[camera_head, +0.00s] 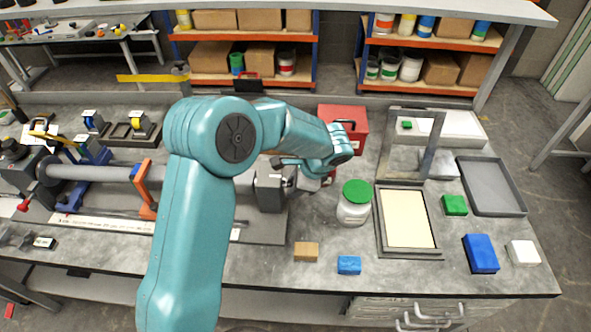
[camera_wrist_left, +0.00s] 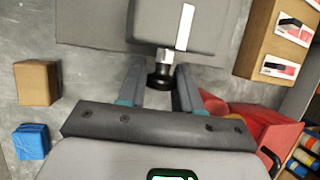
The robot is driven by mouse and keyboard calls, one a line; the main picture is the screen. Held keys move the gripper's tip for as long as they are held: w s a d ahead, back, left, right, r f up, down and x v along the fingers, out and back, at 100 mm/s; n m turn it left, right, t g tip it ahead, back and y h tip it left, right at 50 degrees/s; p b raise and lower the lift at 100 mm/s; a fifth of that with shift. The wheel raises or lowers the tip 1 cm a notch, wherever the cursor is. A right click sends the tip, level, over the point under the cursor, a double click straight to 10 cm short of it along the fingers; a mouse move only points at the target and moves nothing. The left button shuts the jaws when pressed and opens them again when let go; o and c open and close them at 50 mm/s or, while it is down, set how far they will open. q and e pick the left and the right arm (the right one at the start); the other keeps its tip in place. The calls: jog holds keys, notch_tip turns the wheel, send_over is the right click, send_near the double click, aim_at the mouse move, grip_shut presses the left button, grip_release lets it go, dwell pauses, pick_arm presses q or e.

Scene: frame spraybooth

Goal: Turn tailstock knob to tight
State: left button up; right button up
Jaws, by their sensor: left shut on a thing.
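The tailstock (camera_head: 268,192) is a grey block at the right end of the lathe, partly behind my left arm. In the left wrist view its grey body (camera_wrist_left: 150,22) is at the top, with a white stripe on it. The tailstock knob (camera_wrist_left: 160,77) is dark and round, on a short metallic stem pointing toward my gripper. My left gripper (camera_wrist_left: 159,84) is shut on the knob, with one finger on each side. In the head view the left gripper (camera_head: 291,181) is at the tailstock's right side, and the knob cannot be made out. My right gripper is not in view.
A red toolbox (camera_head: 345,125) stands behind the gripper. A white jar with a green lid (camera_head: 354,203) stands close on its right. Tan (camera_head: 306,252) and blue (camera_head: 349,265) blocks lie in front. A framed panel (camera_head: 408,217) lies further right.

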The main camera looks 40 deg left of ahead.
pick_arm(q)
jog(key=shift+m+g+h+p, duration=0.3)
jog(key=shift+g+h+p, duration=0.4)
jog(key=shift+g+p, duration=0.7)
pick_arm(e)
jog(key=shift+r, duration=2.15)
pick_arm(q)
jog(key=o, duration=1)
jog(key=shift+a, duration=0.1)
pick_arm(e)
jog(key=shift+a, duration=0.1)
pick_arm(q)
jog(key=shift+r, duration=0.1)
jog(key=b+v, duration=0.2)
jog(key=v, duration=1.4)
jog(key=shift+s, duration=0.35)
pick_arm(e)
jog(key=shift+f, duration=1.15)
